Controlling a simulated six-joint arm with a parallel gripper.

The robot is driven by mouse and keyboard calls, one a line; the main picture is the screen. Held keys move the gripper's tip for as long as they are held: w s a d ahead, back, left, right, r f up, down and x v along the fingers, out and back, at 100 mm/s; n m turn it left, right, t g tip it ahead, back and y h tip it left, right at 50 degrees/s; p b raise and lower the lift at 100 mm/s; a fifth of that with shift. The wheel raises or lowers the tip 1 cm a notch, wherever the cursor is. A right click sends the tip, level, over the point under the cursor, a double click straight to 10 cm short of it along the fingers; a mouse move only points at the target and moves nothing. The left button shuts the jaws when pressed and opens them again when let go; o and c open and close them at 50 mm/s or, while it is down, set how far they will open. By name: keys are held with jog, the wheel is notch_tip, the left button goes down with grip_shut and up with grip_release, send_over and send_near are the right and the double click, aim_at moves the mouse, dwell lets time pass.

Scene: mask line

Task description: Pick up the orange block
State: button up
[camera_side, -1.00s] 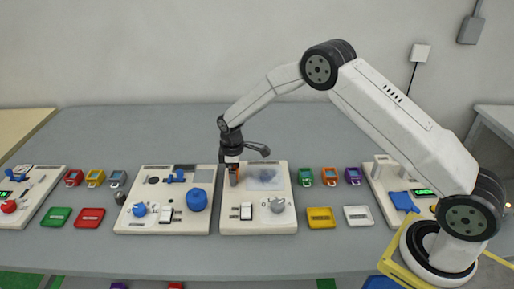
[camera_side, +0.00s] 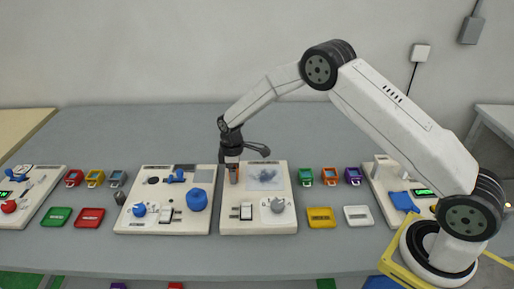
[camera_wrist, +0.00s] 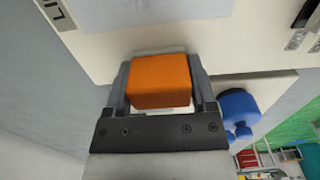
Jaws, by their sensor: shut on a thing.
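The orange block (camera_wrist: 160,82) sits between the two grey fingers of my gripper (camera_wrist: 160,85) in the wrist view, with a finger against each side. In the side view my gripper (camera_side: 232,172) points down at the left part of the cream board (camera_side: 258,225) in the middle of the table. Only a small part of the orange block shows there, at the fingertips. I cannot tell from the side view whether the block touches the board.
Another cream board (camera_side: 128,226) with a blue round knob (camera_side: 197,200) stands to the left. A grey knob (camera_side: 278,205) and a white switch (camera_side: 246,211) are on the middle board. Small coloured frames and a yellow tray (camera_side: 320,217) lie to the right. The table behind is clear.

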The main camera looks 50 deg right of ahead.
jog(key=shift+r, duration=0.2)
jog(key=shift+r, duration=0.6)
jog(key=s+r, duration=1.1)
jog(key=s, duration=0.3)
jog(key=shift+r, duration=0.2)
jog(key=shift+d, duration=0.1)
